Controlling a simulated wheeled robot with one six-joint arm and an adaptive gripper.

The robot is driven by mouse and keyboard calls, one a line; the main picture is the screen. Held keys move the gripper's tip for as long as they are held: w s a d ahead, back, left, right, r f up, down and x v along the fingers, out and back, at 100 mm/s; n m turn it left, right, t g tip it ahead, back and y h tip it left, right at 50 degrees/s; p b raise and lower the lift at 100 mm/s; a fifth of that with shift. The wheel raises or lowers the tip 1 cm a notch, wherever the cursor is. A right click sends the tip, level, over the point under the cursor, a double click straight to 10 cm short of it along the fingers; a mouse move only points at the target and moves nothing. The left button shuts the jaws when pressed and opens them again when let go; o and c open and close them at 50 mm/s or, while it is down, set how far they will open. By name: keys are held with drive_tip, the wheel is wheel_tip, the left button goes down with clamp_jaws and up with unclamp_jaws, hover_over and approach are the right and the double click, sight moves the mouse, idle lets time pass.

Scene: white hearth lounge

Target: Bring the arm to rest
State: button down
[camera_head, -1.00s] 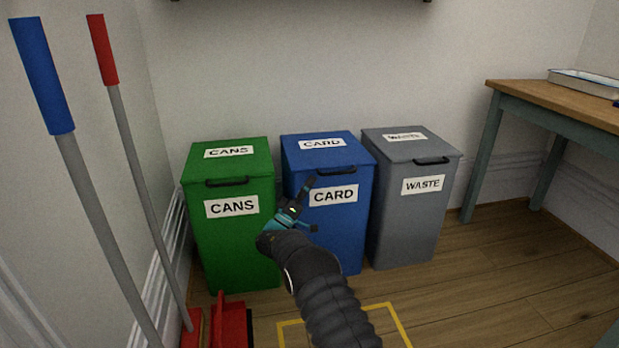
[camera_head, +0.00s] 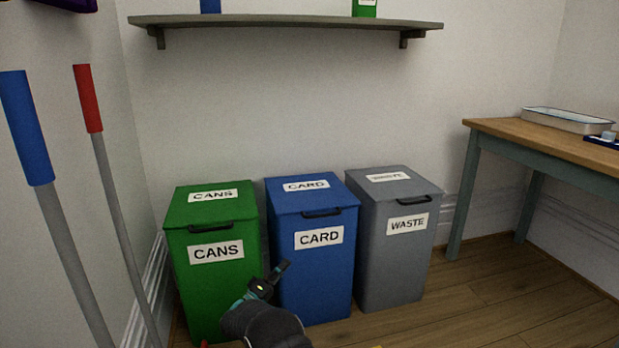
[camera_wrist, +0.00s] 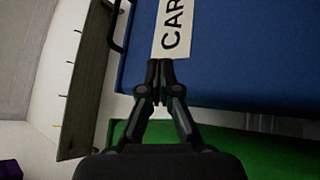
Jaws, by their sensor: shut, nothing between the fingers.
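My gripper (camera_head: 279,274) is at the bottom of the head view, in front of the green and blue bins. In the wrist view my gripper (camera_wrist: 160,92) is shut and empty, its fingertips together. The blue CARD bin (camera_head: 315,265) lies beyond the fingers, and its front fills much of the wrist view (camera_wrist: 240,60). The picture does not clearly show how far the fingertips are from it. The green CANS bin (camera_head: 215,285) stands to the left, partly hidden by my arm. All lids in view are closed.
The grey WASTE bin (camera_head: 395,255) stands to the right. A shelf (camera_head: 285,22) hangs above the bins. Long handles, blue-topped (camera_head: 27,130) and red-topped (camera_head: 88,100), lean at the left. A wooden table (camera_head: 550,138) bears a tray (camera_head: 567,120).

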drive_tip(key=s+d+f+n+g+y, duration=0.1)
drive_tip(key=s+d+f+n+g, duration=0.25)
drive_tip(key=d+f+g, duration=0.3)
drive_tip(key=s+d+r+g+y+p, duration=0.2)
drive_tip(key=s+d+r+g, duration=0.1)
drive_tip(key=s+d+g, duration=0.65)
drive_tip(key=s+d+r+m+t+y+p, duration=0.1)
drive_tip(key=s+d+r+m+y+p, duration=0.1)
drive_tip(key=s+r, duration=0.9)
drive_tip(key=s+d+r+m+t+y+p, duration=0.1)
drive_tip(key=s+d+r+m+y+p, duration=0.2)
drive_tip(key=s+r+y, duration=0.3)
drive_tip(key=s+d+r+m+t+y+p, duration=0.2)
drive_tip(key=s+d+r+m+y, duration=0.2)
drive_tip(key=s+r, duration=1.2)
drive_tip(key=s, duration=0.4)
drive_tip(key=shift+s+d, duration=0.25)
